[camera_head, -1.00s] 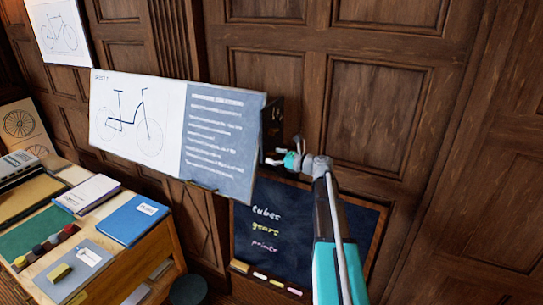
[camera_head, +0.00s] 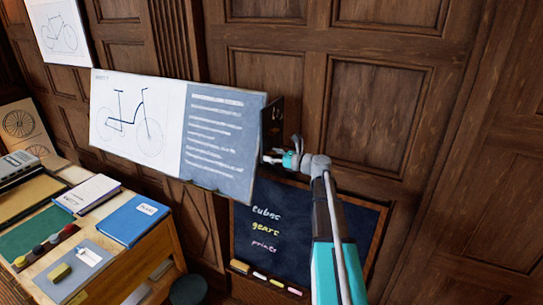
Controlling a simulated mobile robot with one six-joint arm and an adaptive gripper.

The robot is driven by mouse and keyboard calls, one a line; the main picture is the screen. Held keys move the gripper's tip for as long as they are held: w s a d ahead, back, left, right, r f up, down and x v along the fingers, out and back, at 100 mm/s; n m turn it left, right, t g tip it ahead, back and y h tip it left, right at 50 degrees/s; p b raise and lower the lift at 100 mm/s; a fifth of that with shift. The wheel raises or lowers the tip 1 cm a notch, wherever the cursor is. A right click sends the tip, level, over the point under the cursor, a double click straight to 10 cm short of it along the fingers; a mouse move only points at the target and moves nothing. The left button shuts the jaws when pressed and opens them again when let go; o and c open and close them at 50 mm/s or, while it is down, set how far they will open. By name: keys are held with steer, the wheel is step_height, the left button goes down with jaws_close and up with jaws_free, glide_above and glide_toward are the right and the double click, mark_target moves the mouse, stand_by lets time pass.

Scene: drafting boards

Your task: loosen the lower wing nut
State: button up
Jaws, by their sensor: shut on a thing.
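A drafting board (camera_head: 175,130) with a bicycle drawing on its left part and a blue text panel on its right stands in front of the panelled wall. A dark bracket (camera_head: 272,122) shows at its right edge. My gripper (camera_head: 272,158) is at the lower end of this bracket, coming from the right. Its jaws are shut on a small part there, at the place of the lower wing nut. The wing nut itself is too small and too covered by the jaws to make out. No upper wing nut can be told apart on the dark bracket.
A chalkboard (camera_head: 300,225) with writing leans on the wall below my gripper. A wooden desk (camera_head: 160,240) with a blue book (camera_head: 132,219), another book (camera_head: 87,194) and paint pots stands at the lower left. A dark round stool (camera_head: 188,290) is beside it. The right side is clear.

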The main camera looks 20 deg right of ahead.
steer(key=shift+n, duration=0.5)
steer(key=n, duration=1.2)
steer(key=shift+f+n, duration=0.1)
steer(key=shift+n, duration=0.3)
steer(key=n, duration=0.6)
steer(key=shift+s, duration=0.1)
steer(key=n, duration=0.7)
steer(key=shift+f, duration=0.1)
steer(key=o, duration=1)
